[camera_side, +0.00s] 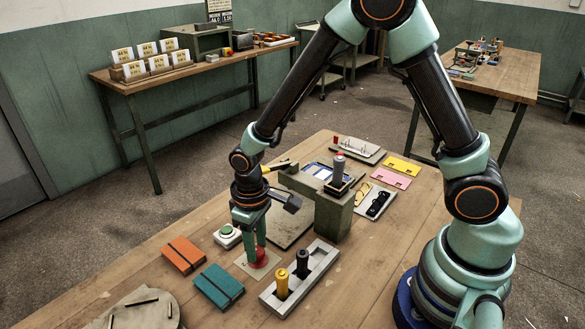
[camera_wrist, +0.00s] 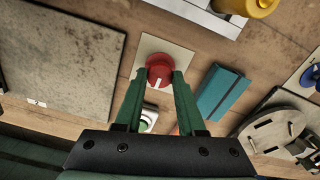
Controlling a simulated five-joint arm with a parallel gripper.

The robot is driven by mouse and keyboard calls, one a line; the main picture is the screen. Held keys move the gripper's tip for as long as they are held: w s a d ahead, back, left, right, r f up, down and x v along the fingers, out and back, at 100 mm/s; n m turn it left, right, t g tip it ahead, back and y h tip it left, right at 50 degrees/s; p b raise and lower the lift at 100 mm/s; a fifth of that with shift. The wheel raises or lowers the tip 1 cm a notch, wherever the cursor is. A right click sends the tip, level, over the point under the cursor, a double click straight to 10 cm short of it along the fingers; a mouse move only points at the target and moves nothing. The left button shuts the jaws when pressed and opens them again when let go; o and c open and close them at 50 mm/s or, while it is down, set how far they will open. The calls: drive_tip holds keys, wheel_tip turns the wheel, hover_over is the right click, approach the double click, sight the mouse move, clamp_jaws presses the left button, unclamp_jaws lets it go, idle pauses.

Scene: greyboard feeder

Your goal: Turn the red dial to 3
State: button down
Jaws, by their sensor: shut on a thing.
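The red dial (camera_wrist: 159,68) sits on a pale square plate (camera_wrist: 183,60) on the table. It has a white pointer mark, which points down toward my gripper in the wrist view. My gripper (camera_wrist: 160,80) has its two green fingers shut on the dial, one on each side. In the side view, my gripper (camera_side: 254,258) points straight down over the dial (camera_side: 258,260), with the fingertips at its top. I cannot read any numbers around the dial.
A green button (camera_side: 226,231) is just behind the dial. An orange notebook (camera_side: 184,254) and a teal notebook (camera_side: 219,286) lie to the left. A grey holder (camera_side: 320,265) with yellow and black cylinders stands at the right. A grey block (camera_side: 333,213) rises behind it.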

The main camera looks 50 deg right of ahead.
sight(257, 250)
drive_tip(key=c, duration=0.5)
unclamp_jaws()
drive_tip(key=shift+r, duration=0.1)
wheel_tip(257, 250, up, 12)
idle(0.4)
drive_tip(key=s+d+r+m+t, duration=0.3)
drive_tip(key=s+d+r+t, duration=0.2)
drive_tip(key=d+r, duration=0.5)
drive_tip(key=shift+s+d+r+t, duration=0.35)
drive_tip(key=shift+s+d, duration=0.4)
drive_tip(key=shift+s, duration=0.25)
